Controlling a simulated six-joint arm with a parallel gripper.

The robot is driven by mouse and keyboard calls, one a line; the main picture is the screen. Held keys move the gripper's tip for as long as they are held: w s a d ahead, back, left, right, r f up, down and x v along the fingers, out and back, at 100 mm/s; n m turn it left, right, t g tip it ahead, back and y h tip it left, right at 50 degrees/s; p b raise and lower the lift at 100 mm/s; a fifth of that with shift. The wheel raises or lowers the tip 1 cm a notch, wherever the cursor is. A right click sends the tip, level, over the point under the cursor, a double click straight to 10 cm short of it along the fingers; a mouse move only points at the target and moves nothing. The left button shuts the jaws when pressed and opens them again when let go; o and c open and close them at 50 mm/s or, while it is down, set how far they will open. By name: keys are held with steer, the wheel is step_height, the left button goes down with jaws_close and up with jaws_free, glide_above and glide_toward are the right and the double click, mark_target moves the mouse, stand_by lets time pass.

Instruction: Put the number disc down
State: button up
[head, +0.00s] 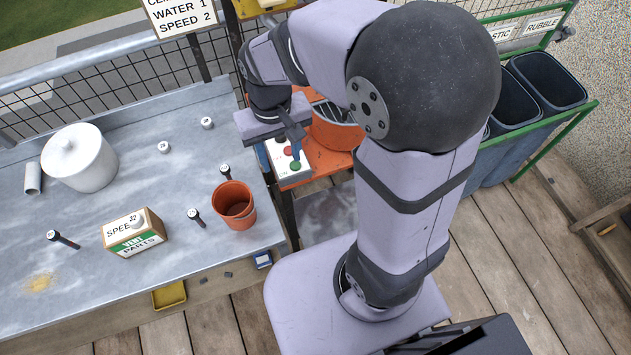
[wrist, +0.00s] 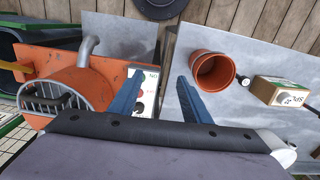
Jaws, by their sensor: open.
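Several small white number discs with black figures are spread about. One disc (head: 163,147) and another (head: 207,122) lie flat on the grey metal bench (head: 110,175). A disc marked 32 (head: 136,221) sits on top of the parts box (head: 132,240). Other discs top dark pegs or handles beside the orange pot (head: 234,205) and at the front left. My gripper (head: 292,138) is open, above the white button panel (head: 290,162). In the wrist view my gripper (wrist: 158,84) has its fingers apart, with nothing between them. I cannot tell which disc the task names.
The orange mixer (head: 335,128) with a wire grille stands close by my gripper. A white lidded tub (head: 80,157) is at the bench's back left. Dark bins (head: 546,80) in a green frame stand at right. The bench middle has free room.

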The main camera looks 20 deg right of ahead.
steer(key=s+d+f, duration=0.3)
steer(key=s+d, duration=0.3)
steer(key=s, duration=0.2)
